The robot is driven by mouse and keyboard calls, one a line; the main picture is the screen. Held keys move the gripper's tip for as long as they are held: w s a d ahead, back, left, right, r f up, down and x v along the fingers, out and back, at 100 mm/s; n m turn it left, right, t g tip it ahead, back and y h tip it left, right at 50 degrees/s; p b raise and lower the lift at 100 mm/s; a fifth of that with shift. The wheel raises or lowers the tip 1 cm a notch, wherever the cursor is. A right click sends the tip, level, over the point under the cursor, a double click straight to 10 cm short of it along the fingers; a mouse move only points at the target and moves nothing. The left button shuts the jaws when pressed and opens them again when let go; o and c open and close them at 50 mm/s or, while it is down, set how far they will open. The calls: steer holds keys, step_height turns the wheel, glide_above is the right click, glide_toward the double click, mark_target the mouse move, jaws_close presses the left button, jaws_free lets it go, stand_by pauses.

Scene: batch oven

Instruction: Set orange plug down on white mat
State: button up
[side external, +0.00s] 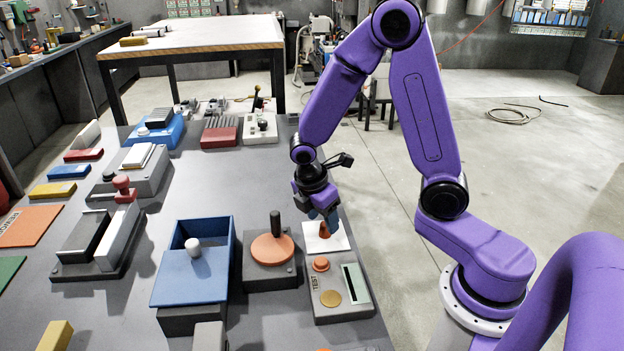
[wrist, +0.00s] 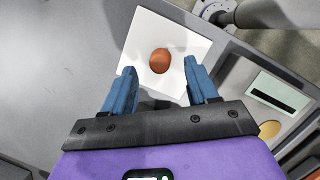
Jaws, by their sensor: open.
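The orange plug (side external: 324,230) stands on the white mat (side external: 339,242), just below my gripper in the side view. In the wrist view the plug (wrist: 160,61) is a rounded orange-brown shape near the middle of the white mat (wrist: 185,25). My gripper (side external: 322,217) is over the mat. In the wrist view its two blue fingers (wrist: 160,80) are spread apart, one on each side of the plug, with a visible gap to it. The plug's lower part is hard to make out.
A grey TEST box (side external: 328,299) with an orange button and a slot stands directly in front of the mat. A round orange dial unit (side external: 272,249) with a black handle and a blue open box (side external: 193,275) stand to the left. Grey table lies clear behind the dial unit.

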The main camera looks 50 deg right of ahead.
steer(key=v, duration=1.4)
steer(key=shift+r, duration=0.3)
steer(key=shift+s, duration=0.1)
steer(key=s+a+f+m+y, duration=0.1)
steer(key=s+f, duration=0.1)
steer(key=s, duration=0.8)
steer(key=s+a+f+m+y, duration=0.1)
steer(key=s+m+y, duration=0.1)
steer(key=s, duration=0.8)
steer(key=shift+s+a+f+t+y, duration=0.2)
steer(key=shift+f+t+y, duration=0.1)
steer(key=shift+f+t, duration=0.1)
